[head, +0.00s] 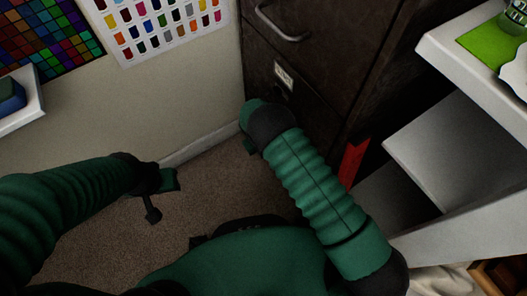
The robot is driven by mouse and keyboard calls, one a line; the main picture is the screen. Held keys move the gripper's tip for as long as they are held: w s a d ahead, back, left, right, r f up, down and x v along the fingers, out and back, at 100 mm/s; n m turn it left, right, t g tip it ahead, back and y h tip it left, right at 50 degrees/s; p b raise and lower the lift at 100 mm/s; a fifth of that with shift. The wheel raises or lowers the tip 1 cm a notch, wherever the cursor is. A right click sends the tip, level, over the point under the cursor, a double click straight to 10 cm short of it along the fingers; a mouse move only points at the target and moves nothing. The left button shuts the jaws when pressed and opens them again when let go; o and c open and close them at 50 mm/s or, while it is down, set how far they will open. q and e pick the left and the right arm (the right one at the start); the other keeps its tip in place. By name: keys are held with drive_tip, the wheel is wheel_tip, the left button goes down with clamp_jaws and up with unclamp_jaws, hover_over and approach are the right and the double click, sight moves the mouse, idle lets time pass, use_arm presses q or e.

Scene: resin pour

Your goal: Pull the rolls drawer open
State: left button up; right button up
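A dark brown drawer cabinet (325,60) stands at the top middle of the head view. Its upper drawer has a curved metal handle (280,24); a drawer front below carries a small pale label (284,75) that I cannot read. The drawer fronts in view look closed. My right arm reaches up to this lower front. Its gripper (249,144) is mostly hidden behind the wrist, so its fingers and any contact with a handle cannot be made out. My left gripper (158,196) hangs over the carpet, apart from the cabinet; its finger opening is unclear.
A white shelf unit (450,150) stands close on the right, with a green mat (495,45) on top. A red strip (353,160) hangs beside the cabinet. A small white shelf (22,112) juts from the left wall. The carpet (215,185) before the cabinet is clear.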

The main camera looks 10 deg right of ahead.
clamp_jaws()
idle(1.4)
